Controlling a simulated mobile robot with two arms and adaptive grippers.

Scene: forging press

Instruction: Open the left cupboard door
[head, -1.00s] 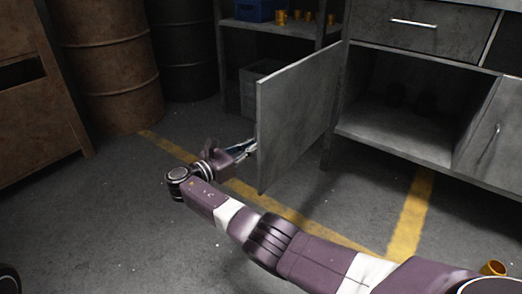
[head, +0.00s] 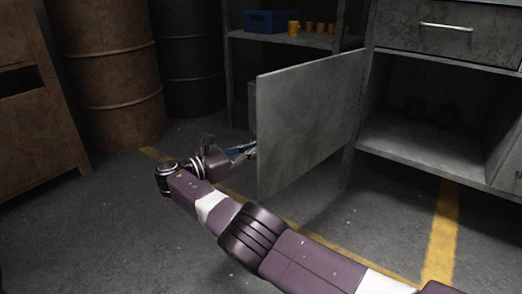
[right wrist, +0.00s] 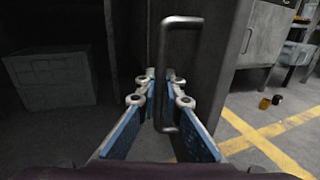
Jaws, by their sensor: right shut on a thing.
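The left cupboard door (head: 305,125) stands wide open, swung out from the grey cupboard (head: 445,52), with its inner face towards me in the head view. Its bar handle (right wrist: 165,70) is on the far face, hidden in the head view, and shows in the right wrist view. My right gripper (head: 251,151) reaches round the door's free edge. In the right wrist view its blue-padded fingers (right wrist: 161,95) are on either side of the handle's bar, shut on it. My left gripper is not in view.
The open compartment holds dark objects (head: 415,106). A drawer (head: 440,28) above is shut. Behind the door stands a shelf with a blue crate (head: 270,21) and several yellow cups (head: 312,28). Rusty barrels (head: 110,75) stand at the back left. The floor left of the door is clear.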

